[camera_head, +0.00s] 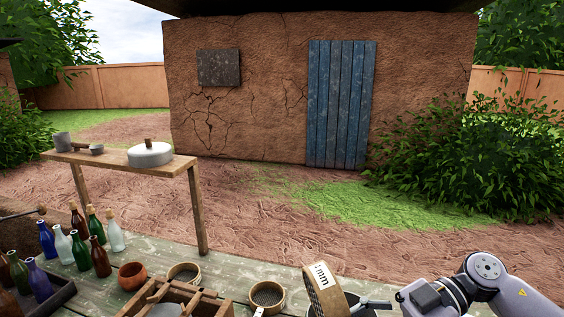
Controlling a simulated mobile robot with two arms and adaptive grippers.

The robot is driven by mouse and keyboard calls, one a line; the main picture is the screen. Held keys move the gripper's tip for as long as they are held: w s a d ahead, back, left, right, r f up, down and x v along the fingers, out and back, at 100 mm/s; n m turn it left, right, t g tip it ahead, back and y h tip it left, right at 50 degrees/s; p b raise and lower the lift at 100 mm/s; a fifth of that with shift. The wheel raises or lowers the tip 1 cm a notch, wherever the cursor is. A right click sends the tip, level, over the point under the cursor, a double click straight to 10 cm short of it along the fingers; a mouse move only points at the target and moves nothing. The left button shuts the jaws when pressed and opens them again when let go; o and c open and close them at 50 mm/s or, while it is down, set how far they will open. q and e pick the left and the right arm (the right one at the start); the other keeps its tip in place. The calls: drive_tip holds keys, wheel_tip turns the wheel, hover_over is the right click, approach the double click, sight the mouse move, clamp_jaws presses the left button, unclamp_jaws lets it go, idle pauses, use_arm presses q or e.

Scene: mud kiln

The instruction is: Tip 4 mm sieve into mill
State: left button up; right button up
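A round sieve (326,291) with a wooden rim and a white label is at the bottom, right of centre. It is tilted. The label ends in "mm", but its number is hard to read. My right gripper (376,303) reaches in from the right and appears shut on this sieve's near right side; the grip itself is partly hidden. The sieve's contents are not visible. The mill, a round grey stone with a wooden peg (150,154), stands on a narrow wooden bench at the left, well away from the sieve. My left gripper is not in view.
On the green plank table, two more sieves (267,296) (184,272), a wooden frame (172,300) and an orange-brown bowl (132,276) stand left of the held sieve. Several bottles (81,250) crowd the left. A grey cup (62,141) and small pan share the mill's bench (185,164).

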drive_tip(key=a+h+p, duration=0.1)
drive_tip(key=r+t+h+p, duration=0.1)
drive_tip(key=h, duration=0.1)
drive_tip(key=shift+s+a+r, duration=0.2)
drive_tip(key=shift+s+a, duration=0.1)
drive_tip(key=shift+a, duration=0.1)
drive_tip(key=h+p, duration=0.2)
drive_tip(key=a+t+h+p, duration=0.1)
drive_tip(key=h+p, duration=0.1)
drive_tip(key=h, duration=0.1)
drive_tip(key=a+t+h+p, duration=0.1)
drive_tip(key=h, duration=0.2)
drive_tip(key=shift+s+r+p, duration=0.2)
drive_tip(key=shift+r+p, duration=0.15)
drive_tip(key=shift+p, duration=0.05)
